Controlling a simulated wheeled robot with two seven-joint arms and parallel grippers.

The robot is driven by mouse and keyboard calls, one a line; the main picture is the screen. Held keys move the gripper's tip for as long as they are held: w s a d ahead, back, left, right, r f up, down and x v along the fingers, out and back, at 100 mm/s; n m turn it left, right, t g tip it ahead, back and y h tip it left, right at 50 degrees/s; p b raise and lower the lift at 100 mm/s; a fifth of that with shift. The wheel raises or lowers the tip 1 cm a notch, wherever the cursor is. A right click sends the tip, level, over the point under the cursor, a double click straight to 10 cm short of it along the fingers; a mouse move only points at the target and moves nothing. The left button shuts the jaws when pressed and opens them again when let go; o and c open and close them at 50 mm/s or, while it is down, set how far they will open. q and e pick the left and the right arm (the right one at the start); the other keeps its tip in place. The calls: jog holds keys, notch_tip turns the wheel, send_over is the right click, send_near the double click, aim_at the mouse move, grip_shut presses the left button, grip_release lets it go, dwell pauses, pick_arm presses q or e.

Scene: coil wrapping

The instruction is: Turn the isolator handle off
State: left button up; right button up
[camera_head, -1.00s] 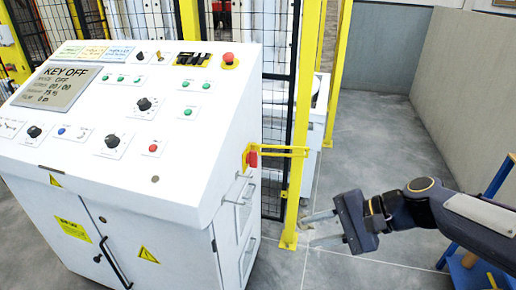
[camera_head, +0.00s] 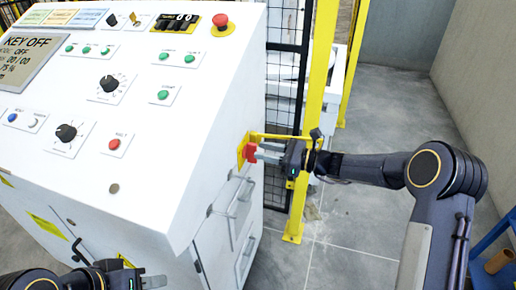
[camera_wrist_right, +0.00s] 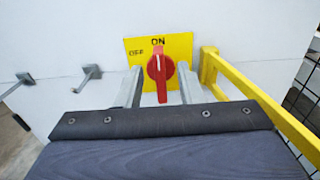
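The isolator handle (camera_wrist_right: 160,68) is a red rotary knob on a yellow plate (camera_wrist_right: 181,45) marked ON at the top and OFF at the left. It stands upright, with its white mark toward ON. It also shows on the cabinet's side in the head view (camera_head: 250,152). My right gripper (camera_wrist_right: 159,88) is open, with one finger on each side of the handle; I cannot tell whether they touch it. In the head view my right gripper (camera_head: 268,153) is at the handle. My left gripper (camera_head: 150,282) is at the bottom left, beside the cabinet front, apart from the handle.
The white control cabinet (camera_head: 160,185) fills the left, its screen reading KEY OFF. A yellow bar (camera_wrist_right: 250,95) runs just right of the handle to the yellow fence post (camera_head: 309,130).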

aim_at(251, 153)
jog(key=x, duration=0.2)
jog(key=shift+w+a, duration=0.1)
jog(key=shift+a, duration=0.2)
grip_shut()
